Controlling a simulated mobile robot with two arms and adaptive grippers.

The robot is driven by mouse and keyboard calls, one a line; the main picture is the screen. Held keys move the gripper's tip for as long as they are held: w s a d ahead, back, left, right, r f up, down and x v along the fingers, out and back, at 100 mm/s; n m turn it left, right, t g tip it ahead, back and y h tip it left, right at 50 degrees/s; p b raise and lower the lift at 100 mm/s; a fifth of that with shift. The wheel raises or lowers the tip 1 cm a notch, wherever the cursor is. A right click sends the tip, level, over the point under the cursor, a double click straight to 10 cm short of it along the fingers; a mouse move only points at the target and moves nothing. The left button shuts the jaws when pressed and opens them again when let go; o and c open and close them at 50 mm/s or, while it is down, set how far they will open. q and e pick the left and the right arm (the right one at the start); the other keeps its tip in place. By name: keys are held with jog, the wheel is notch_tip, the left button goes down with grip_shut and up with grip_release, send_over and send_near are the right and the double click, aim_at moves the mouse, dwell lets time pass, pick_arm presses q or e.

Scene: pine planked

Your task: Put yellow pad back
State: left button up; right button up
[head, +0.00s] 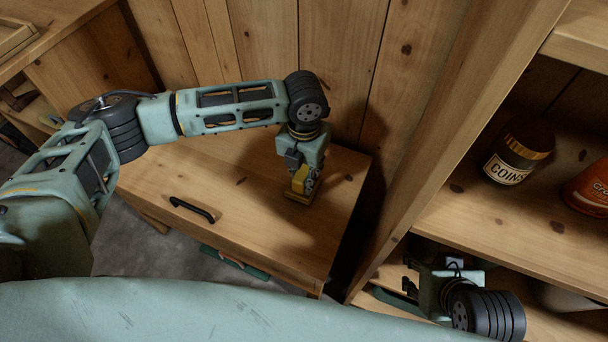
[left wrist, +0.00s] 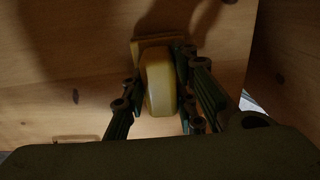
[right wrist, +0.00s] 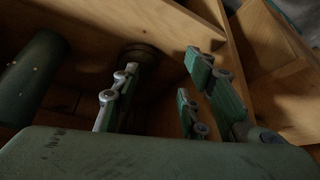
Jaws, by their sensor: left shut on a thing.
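The yellow pad (head: 299,195) is at the top of the low wooden cabinet (head: 240,215), towards its right side, below my left gripper (head: 302,178). In the left wrist view the yellow pad (left wrist: 158,82) shows as a rounded block with a flat plate at its far end. My left gripper (left wrist: 160,112) is shut on it, with fingers on both sides. I cannot tell whether the plate touches the cabinet top. My right gripper (head: 408,280) is at the lower shelf on the right. In the right wrist view its fingers (right wrist: 160,85) are apart with nothing held between them.
The shelf unit on the right holds a dark COINS jar (head: 517,152) and an orange container (head: 590,188). A wooden upright (head: 440,125) stands between cabinet and shelves. A black handle (head: 192,210) lies at the cabinet's front left. A dark green cylinder (right wrist: 32,75) is near my right gripper.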

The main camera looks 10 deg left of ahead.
pick_arm(q)
jog(key=shift+f, duration=0.35)
pick_arm(e)
jog(key=shift+w+a+r+t, duration=0.2)
jog(key=shift+w+t, duration=0.1)
jog(key=shift+w, duration=0.25)
pick_arm(q)
jog(key=shift+f, duration=0.15)
pick_arm(e)
jog(key=shift+s, duration=0.15)
pick_arm(q)
jog(key=o, duration=1)
jog(key=shift+o, duration=0.2)
